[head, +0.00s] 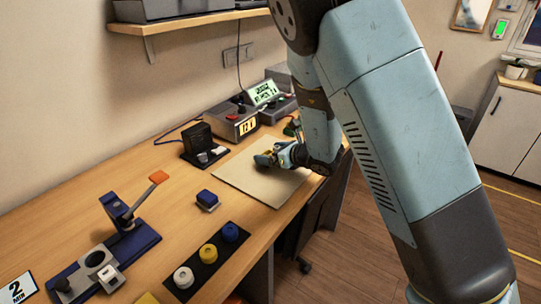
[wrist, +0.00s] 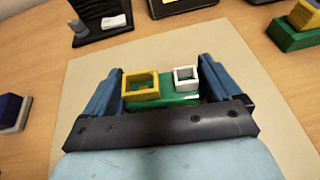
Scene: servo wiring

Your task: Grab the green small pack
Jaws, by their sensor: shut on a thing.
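A green pack (wrist: 181,88) with a yellow open-topped socket (wrist: 141,88) and a smaller white one (wrist: 186,78) sits between the two blue-grey fingers of my gripper (wrist: 163,85). The gripper is shut on this pack, over the beige mat; the dark palm hides its near side. In the head view my gripper (head: 266,158) is over the mat, and the pack is mostly hidden by the fingers. A second green block (wrist: 294,34) with a yellow top lies off the mat at the upper right of the wrist view, apart from my gripper.
The beige mat (head: 240,180) lies on the wooden bench. A black stand (head: 198,143) and a lit display box (head: 236,124) are behind it. A blue block (head: 207,200) sits left of the mat. A spool tray (head: 206,262) and a blue lever press (head: 130,240) are nearer.

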